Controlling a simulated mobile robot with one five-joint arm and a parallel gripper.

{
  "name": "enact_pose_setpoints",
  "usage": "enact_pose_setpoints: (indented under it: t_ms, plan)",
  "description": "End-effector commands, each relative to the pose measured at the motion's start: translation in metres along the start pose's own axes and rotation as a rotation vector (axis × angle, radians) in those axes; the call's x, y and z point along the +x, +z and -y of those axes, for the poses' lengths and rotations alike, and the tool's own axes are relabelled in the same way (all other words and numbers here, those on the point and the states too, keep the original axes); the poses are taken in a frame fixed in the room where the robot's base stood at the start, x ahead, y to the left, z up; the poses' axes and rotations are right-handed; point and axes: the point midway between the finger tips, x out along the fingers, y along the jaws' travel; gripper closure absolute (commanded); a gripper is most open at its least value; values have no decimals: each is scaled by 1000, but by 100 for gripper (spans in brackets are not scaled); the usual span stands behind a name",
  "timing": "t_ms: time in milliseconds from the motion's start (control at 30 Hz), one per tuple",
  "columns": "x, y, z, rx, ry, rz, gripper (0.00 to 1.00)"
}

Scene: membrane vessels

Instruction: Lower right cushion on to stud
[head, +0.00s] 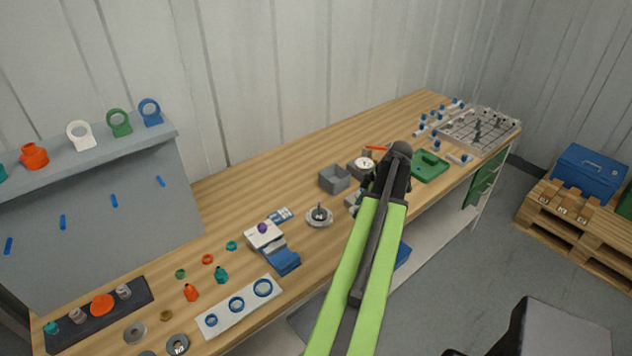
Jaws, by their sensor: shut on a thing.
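My gripper (371,188) is mostly hidden behind my own dark wrist and green arm, over the middle of the bench. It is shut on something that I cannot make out. I cannot pick out the right cushion for certain. A round pale base with a dark upright post (319,213) stands on the bench to the left of my gripper. It may be the stud, but I cannot be sure. A small grey block (353,201) shows just left of my arm, partly covered by it.
A grey open box (335,178) and a white-faced dial (362,165) stand close to my gripper. A green tray (430,167) lies to the right, with a gridded plate (480,127) beyond. A white-and-blue stack (273,243) is at left.

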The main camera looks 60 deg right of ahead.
Motion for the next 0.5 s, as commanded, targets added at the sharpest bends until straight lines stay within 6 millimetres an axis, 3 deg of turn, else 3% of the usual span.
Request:
enact_pose_setpoints:
  t_ms: [167,400,500]
  plan:
    - [1,-30,-7,29,12,6,93]
    - [8,-117,-33,202,85,8,93]
    - [12,-139,-38,253,106,2,93]
